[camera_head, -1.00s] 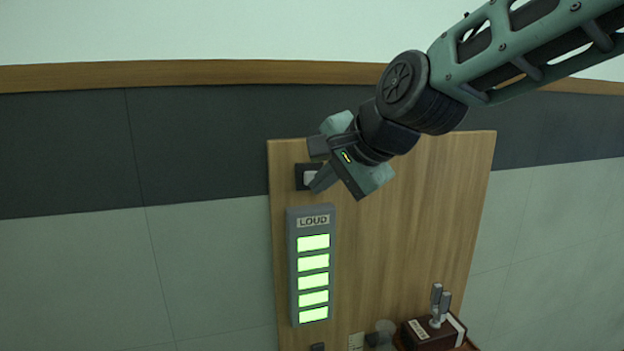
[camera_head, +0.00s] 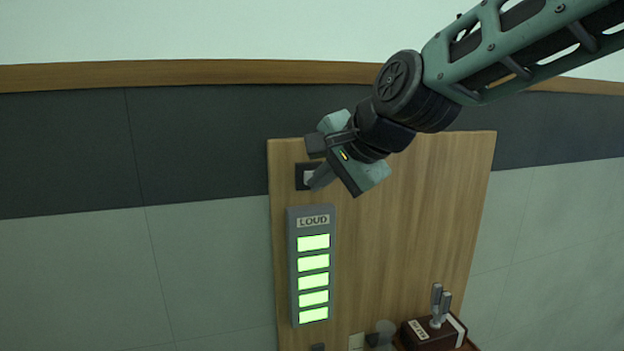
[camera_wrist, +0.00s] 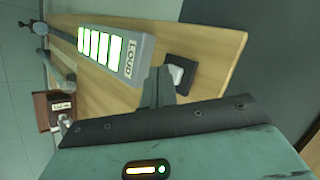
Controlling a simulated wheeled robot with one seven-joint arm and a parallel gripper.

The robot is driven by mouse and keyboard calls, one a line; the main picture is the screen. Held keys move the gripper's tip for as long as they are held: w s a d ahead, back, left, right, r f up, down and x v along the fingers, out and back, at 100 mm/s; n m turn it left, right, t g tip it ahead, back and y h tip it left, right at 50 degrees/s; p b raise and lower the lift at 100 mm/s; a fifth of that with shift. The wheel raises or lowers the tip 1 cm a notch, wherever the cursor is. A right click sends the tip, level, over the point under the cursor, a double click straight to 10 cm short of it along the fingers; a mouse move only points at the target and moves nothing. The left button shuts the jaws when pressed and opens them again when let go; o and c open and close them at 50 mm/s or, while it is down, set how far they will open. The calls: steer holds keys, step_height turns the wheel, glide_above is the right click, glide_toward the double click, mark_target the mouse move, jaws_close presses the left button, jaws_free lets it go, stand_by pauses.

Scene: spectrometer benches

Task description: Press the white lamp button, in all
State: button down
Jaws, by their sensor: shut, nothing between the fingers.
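The white lamp button (camera_head: 307,176) sits in a small black square housing (camera_head: 299,185) at the top left of a wooden board, just above the LOUD panel. My gripper (camera_head: 317,183) is shut and empty, and its fingertips partly cover the button in the head view. In the wrist view the white button (camera_wrist: 177,75) and black housing (camera_wrist: 188,67) show just beyond the shut fingers (camera_wrist: 158,84). The fingertips are very close to the button; I cannot tell whether they touch it.
The grey LOUD panel (camera_head: 293,265) with several lit green bars is mounted below the button. The wooden board (camera_head: 420,230) is bare to the right. A brown box with grey levers (camera_head: 430,333) stands at the lower right.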

steer(key=shift+w+a, duration=0.15)
steer(key=shift+w, duration=0.3)
stand_by(0.4)
stand_by(0.3)
steer(key=shift+s+d+p, duration=0.25)
steer(key=shift+s+p, duration=0.05)
steer(key=shift+s, duration=0.6)
steer(key=shift+s, duration=0.1)
steer(key=s+p, duration=0.1)
steer(key=s, duration=0.1)
steer(key=s+d+p, duration=0.1)
steer(key=s+p, duration=0.1)
steer(key=shift+s+d, duration=0.2)
steer(key=shift+s, duration=0.1)
stand_by(0.3)
